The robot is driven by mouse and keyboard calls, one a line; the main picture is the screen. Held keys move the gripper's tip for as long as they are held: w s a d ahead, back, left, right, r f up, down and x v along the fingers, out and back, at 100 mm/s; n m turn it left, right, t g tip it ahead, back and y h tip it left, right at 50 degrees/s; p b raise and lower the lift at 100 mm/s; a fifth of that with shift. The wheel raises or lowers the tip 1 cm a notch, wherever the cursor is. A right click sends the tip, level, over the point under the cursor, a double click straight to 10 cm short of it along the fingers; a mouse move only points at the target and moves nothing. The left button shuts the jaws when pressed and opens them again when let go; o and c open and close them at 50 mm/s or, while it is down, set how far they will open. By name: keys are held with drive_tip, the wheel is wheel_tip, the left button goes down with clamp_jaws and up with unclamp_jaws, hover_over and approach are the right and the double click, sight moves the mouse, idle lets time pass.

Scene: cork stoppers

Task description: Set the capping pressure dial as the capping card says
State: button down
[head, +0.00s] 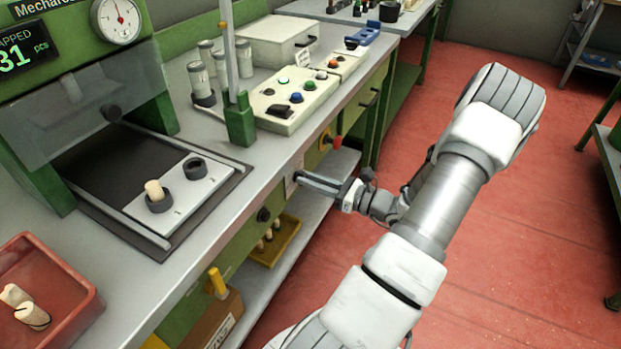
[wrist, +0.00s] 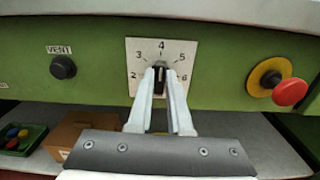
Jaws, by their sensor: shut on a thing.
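The dial is a black knob (wrist: 159,77) on a white square plate (wrist: 135,52) marked 2 to 6, on the green front panel. Its upper end points up, at about 4. In the wrist view my gripper (wrist: 162,80) has its two pale fingers closed on the knob from either side. In the head view my gripper (head: 300,179) reaches the bench front, and the plate (head: 293,178) shows only in part behind it.
Left of the dial is a black VENT knob (wrist: 63,67); right is a red button (wrist: 290,92) with a yellow ring. Above are the capping machine with a gauge (head: 117,19), a stopper plate (head: 207,180) and a button box (head: 292,97). A yellow bin (head: 283,241) sits below.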

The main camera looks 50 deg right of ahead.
drive_tip(key=m+p, duration=0.4)
drive_tip(key=m, duration=0.2)
drive_tip(key=m+p, duration=0.4)
drive_tip(key=m, duration=0.3)
drive_tip(key=m+p, duration=0.4)
drive_tip(key=m, duration=0.2)
drive_tip(key=shift+d+f+m+p, duration=0.2)
drive_tip(key=shift+f+m+p, duration=0.1)
drive_tip(key=shift+p, duration=0.1)
idle(0.4)
drive_tip(key=c, duration=0.8)
unclamp_jaws()
drive_tip(key=shift+c, duration=0.2)
drive_tip(key=v, duration=1.7)
drive_tip(key=shift+s, duration=0.2)
drive_tip(key=shift+r, duration=0.15)
